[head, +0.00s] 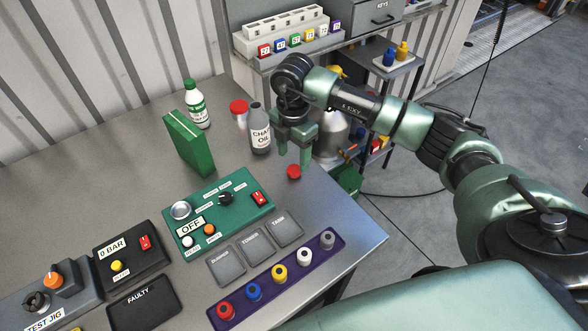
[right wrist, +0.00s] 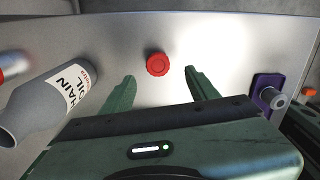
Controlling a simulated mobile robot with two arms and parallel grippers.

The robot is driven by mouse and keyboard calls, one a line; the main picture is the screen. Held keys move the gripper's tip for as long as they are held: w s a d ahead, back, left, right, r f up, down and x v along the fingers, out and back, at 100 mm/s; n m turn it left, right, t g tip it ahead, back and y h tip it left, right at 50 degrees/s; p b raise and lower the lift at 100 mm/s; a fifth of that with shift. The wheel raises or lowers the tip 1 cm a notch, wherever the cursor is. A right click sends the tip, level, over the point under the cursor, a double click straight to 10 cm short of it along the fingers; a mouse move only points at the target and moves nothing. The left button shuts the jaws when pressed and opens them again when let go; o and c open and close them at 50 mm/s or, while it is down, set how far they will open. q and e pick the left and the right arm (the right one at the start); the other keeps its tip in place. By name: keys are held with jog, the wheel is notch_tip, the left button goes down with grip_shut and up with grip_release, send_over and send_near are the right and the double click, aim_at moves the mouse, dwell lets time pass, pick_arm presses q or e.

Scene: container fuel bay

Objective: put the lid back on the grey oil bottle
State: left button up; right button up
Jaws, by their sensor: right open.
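The grey oil bottle (head: 260,132), labelled CHAIN OIL, stands upright and uncapped on the bench, left of my right gripper (head: 297,148). The bottle also shows at the left of the right wrist view (right wrist: 50,100). A small red lid (head: 293,172) lies on the bench just below the right gripper's fingertips. In the right wrist view the lid (right wrist: 158,65) is between and beyond the two open, empty fingers (right wrist: 160,85). The fingers appear apart from both lid and bottle. My left gripper is not in view.
A red-capped container (head: 239,112), a green-capped white bottle (head: 197,105) and a green box (head: 188,143) stand left of the bottle. A green control box (head: 218,210) and a purple tray (head: 290,272) of coloured pegs are nearer. The bench's right edge is close to the lid.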

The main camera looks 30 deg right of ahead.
aim_at(294, 169)
jog(key=f+p, duration=0.1)
jog(key=f, duration=0.1)
jog(key=f+p, duration=0.1)
jog(key=f, duration=0.1)
jog(key=shift+w+d+f+p, duration=0.2)
jog(key=shift+f+p, duration=0.05)
jog(key=shift+p, duration=0.05)
jog(key=shift+f, duration=0.35)
grip_shut()
